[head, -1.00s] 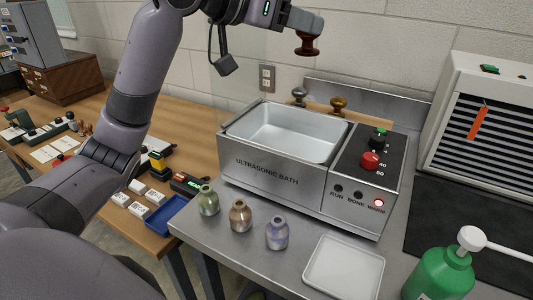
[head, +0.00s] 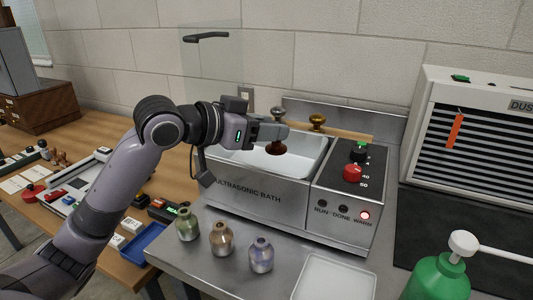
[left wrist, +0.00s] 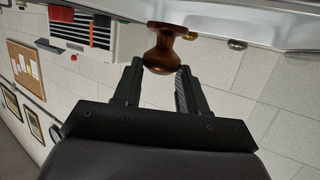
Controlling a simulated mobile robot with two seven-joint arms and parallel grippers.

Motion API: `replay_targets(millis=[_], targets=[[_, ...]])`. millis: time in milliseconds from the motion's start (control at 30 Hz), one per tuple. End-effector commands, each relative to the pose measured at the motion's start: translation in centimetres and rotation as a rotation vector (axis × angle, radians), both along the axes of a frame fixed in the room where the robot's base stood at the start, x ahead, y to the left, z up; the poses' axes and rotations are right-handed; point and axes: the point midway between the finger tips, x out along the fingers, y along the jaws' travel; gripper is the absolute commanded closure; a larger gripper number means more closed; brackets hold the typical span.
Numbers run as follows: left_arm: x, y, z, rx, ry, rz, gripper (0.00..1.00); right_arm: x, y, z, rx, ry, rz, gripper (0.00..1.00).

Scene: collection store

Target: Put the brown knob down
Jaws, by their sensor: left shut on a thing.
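The brown knob (head: 277,149) is held in my left gripper (head: 283,133), over the open basin of the ultrasonic bath (head: 250,186). In the left wrist view the knob (left wrist: 161,50) sits between the two fingers (left wrist: 155,84), which are shut on it. In the head view the fingers partly cover its upper part. I cannot tell whether the knob touches the basin floor. My right gripper is in neither view.
A grey knob (head: 277,113) and a brass knob (head: 317,121) stand on a wooden strip behind the bath. Small bottles (head: 221,238) and a white tray (head: 333,280) are in front. A green bottle (head: 440,277) stands at the right.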

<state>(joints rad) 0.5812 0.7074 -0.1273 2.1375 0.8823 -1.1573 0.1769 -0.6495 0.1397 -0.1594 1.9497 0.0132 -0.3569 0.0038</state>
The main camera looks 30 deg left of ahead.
Motion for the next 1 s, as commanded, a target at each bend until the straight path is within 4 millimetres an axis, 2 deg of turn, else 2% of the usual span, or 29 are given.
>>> replay_targets(millis=[167, 400, 1000], targets=[[0.0, 0.0, -1.3, -0.002, -0.001, -0.001, 0.96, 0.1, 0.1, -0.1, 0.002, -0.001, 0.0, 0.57], [0.0, 0.0, -4.3, -0.002, -0.001, -0.001, 0.96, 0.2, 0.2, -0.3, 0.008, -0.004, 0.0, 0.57], [0.0, 0.0, -5.4, 0.0, -0.002, 0.0, 0.96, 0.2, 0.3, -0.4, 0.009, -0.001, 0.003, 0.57]])
